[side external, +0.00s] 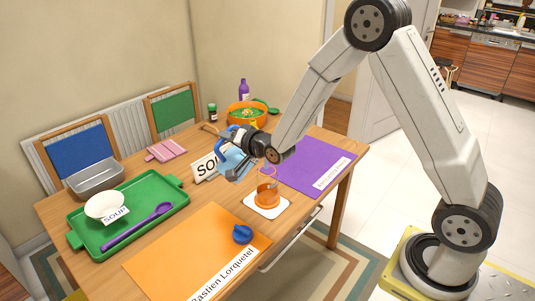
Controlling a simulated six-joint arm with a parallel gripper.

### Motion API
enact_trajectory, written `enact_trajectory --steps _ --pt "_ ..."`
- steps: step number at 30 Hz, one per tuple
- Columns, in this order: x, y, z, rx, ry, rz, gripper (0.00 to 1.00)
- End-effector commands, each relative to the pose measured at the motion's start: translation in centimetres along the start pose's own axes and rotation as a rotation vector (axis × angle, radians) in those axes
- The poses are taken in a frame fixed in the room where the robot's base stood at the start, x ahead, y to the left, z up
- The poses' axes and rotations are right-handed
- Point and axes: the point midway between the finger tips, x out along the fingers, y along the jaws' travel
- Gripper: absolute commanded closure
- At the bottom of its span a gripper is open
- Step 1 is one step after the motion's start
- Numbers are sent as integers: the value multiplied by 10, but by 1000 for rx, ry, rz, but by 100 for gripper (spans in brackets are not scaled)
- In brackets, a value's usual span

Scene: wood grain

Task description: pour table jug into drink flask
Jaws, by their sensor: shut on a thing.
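A light-blue jug (233,164) is held above the table, left of the middle of the side external view. My gripper (247,144) is shut on it from the right and covers part of it. The jug looks tilted, but its contents cannot be made out. An orange vessel (267,196), which looks like the drink flask, stands on a white square coaster (266,209). It is below and right of the jug, and apart from it. A small purple shape shows just above its rim; I cannot tell what it is.
A blue lid-like object (242,234) lies on the orange mat (180,262). A purple mat (312,165) is at right. A green tray (128,238) with a white bowl is at left.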

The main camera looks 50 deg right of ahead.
Motion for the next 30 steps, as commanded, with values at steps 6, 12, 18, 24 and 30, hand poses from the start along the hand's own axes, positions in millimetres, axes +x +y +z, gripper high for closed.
enact_trajectory --steps 6,12,18,24,30 --pt "0 0 -4 32 5 -16 100" --pt "-1 0 -5 45 5 -20 100" --pt "0 0 -5 44 5 -20 100" --pt "0 0 -5 44 5 -20 100" --pt "0 0 -5 44 5 -20 100"
